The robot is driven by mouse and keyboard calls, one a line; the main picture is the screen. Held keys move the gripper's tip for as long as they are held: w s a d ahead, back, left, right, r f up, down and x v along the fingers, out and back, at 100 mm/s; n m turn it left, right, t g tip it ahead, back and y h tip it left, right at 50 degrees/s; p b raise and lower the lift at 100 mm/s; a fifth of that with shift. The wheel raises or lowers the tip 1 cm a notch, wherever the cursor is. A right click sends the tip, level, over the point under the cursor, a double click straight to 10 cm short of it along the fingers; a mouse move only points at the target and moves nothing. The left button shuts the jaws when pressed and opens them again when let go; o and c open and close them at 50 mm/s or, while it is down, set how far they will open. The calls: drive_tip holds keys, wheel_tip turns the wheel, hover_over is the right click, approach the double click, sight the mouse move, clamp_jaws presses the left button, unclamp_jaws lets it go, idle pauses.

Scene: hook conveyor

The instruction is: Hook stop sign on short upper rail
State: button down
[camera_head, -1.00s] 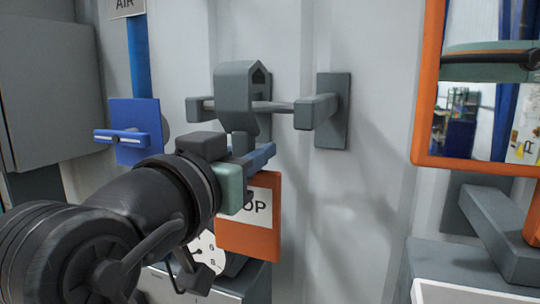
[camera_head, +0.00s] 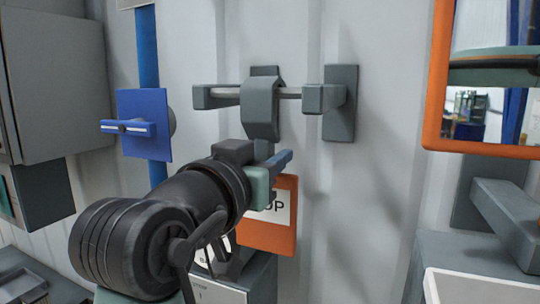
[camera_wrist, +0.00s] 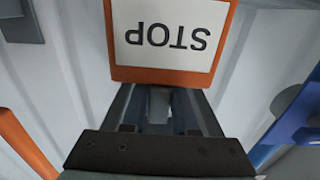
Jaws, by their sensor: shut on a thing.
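The stop sign (camera_head: 283,240) is an orange plate with a white STOP label and a grey hook (camera_head: 261,110) on top. In the head view it hangs below my gripper (camera_head: 272,166), which is shut on it. The short upper rail (camera_head: 289,92) is a thin bar between two grey wall brackets. The hook's curved top is at the rail and covers its middle; it appears to be over the bar, but I cannot tell whether it rests on it. The wrist view shows the sign's label (camera_wrist: 170,35) upside down, beyond my gripper's fingers (camera_wrist: 158,105).
A blue plate with a short peg (camera_head: 145,125) is on the wall at left. An orange-framed mirror (camera_head: 437,100) hangs at right, above a grey bracket arm (camera_head: 508,222). A grey box (camera_head: 262,280) stands below the sign.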

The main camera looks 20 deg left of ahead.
idle(0.4)
drive_tip(key=c, duration=0.6)
unclamp_jaws()
drive_tip(key=shift+s, duration=0.1)
